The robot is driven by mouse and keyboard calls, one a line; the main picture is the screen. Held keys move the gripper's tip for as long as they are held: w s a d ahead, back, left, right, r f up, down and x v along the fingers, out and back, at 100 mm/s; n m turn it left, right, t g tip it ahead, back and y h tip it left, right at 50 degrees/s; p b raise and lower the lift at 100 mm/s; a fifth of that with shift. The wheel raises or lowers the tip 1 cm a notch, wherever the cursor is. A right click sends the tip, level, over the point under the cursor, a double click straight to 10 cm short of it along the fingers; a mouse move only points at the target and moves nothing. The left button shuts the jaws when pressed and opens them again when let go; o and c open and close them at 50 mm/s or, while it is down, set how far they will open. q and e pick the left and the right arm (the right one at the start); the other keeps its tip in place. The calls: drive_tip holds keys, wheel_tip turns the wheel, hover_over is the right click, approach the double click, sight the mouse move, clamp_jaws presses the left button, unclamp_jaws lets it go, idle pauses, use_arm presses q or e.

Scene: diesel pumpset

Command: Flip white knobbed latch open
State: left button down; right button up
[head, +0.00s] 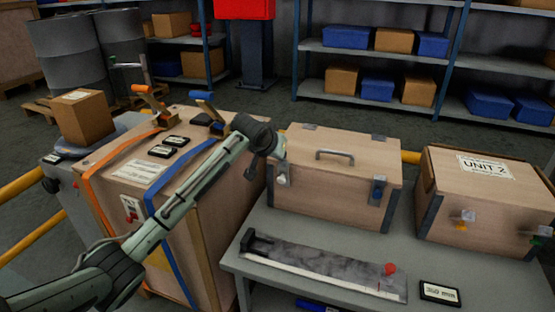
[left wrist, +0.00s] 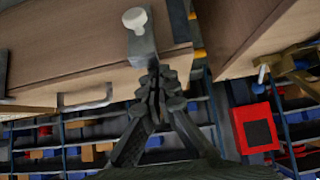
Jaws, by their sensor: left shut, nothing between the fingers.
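The white knobbed latch (head: 284,180) is on the left part of the front of a closed wooden case (head: 325,192) on a grey bench. In the left wrist view its round white knob (left wrist: 135,18) stands out from a grey metal plate (left wrist: 143,45). My left gripper (head: 279,154) is at the case's front left upper corner, just above the latch in the head view. Its dark fingers (left wrist: 156,80) are shut and empty, with the tips close to the plate's end. I cannot tell if they touch it. My right gripper is not in view.
A blue latch (head: 377,188) is on the case's right front, and a handle (head: 335,156) is on its lid. A "UNIT 2" crate (head: 485,195) stands right. A strapped crate (head: 150,165) stands left, under my arm. A metal rule-like fixture (head: 320,267) lies in front.

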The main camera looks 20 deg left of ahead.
use_arm(q)
drive_tip(key=s+t, duration=0.1)
drive_tip(key=s+f+t+b, duration=0.1)
drive_tip(key=s+t, duration=0.1)
drive_tip(key=t, duration=0.1)
drive_tip(key=shift+s+f+b, duration=0.3)
drive_tip(key=shift+s+b, duration=0.05)
drive_tip(key=shift+s+a+t, duration=0.1)
drive_tip(key=shift+s+t, duration=0.2)
drive_tip(key=shift+s, duration=0.05)
drive_tip(key=shift+s+f, duration=0.3)
drive_tip(key=shift+s, duration=0.1)
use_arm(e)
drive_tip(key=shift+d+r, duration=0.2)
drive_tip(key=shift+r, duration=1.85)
